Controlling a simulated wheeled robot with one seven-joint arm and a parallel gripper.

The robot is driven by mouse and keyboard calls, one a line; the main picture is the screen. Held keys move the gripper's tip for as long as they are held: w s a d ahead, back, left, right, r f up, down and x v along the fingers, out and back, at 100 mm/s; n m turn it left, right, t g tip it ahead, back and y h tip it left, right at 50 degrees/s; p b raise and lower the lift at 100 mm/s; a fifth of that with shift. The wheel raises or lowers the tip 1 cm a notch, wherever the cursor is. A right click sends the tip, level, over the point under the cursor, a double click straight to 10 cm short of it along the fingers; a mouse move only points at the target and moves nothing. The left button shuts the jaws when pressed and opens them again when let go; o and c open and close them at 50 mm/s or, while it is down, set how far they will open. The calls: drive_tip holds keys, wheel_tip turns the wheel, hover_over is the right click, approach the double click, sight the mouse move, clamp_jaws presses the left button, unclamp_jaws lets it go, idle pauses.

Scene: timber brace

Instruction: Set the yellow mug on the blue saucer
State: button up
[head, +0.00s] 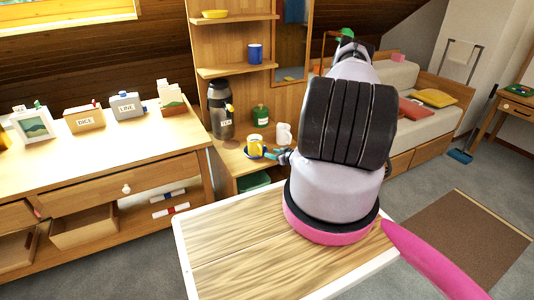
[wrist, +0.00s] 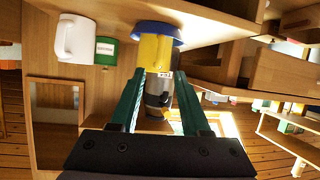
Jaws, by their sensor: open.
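The yellow mug (head: 255,143) stands upright on the blue saucer (head: 249,154) on the low wooden shelf. In the wrist view, which is upside down, the mug (wrist: 154,50) appears in line with the gap between my fingers, with the saucer (wrist: 150,29) against its base. My gripper (head: 277,155) is just right of the mug in the head view. In the wrist view my gripper (wrist: 159,73) is open, with nothing held between its green fingers. I cannot tell whether a fingertip touches the mug.
A white mug (head: 283,134) and a green container (head: 261,114) stand close by on the same shelf. A grey flask (head: 221,108) stands behind to the left. A blue mug (head: 255,53) is on a higher shelf. A wooden table (head: 235,250) is in front.

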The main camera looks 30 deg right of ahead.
drive_tip(key=w+d+r+g+h, duration=0.1)
drive_tip(key=w+d+r+g, duration=0.1)
drive_tip(key=r, duration=0.7)
drive_tip(key=w+d+r+g+h, duration=0.1)
drive_tip(key=d+r, duration=0.2)
drive_tip(key=r, duration=0.6)
drive_tip(key=s+a+r+m+g+h, duration=0.1)
drive_tip(key=a+r, duration=0.1)
drive_tip(key=r, duration=0.9)
drive_tip(key=s+a+r+m+g+h, duration=0.1)
drive_tip(key=a+r, duration=0.2)
drive_tip(key=r, duration=0.7)
drive_tip(key=s+a+r+m, duration=0.2)
drive_tip(key=s+a+r, duration=0.3)
drive_tip(key=s+r, duration=0.25)
drive_tip(key=s+a+r+m, duration=0.1)
drive_tip(key=s+a+r, duration=0.45)
drive_tip(key=r, duration=0.25)
drive_tip(key=s+a+r+m+y, duration=0.1)
drive_tip(key=s+a, duration=0.3)
drive_tip(key=s, duration=0.4)
drive_tip(key=s+a+r+g+y, duration=0.1)
drive_tip(key=s+a+r, duration=0.3)
drive_tip(key=s, duration=0.5)
drive_tip(key=shift+s+a+r+m+y, duration=0.35)
drive_tip(key=shift+a+y, duration=0.25)
drive_tip(key=shift+y, duration=0.3)
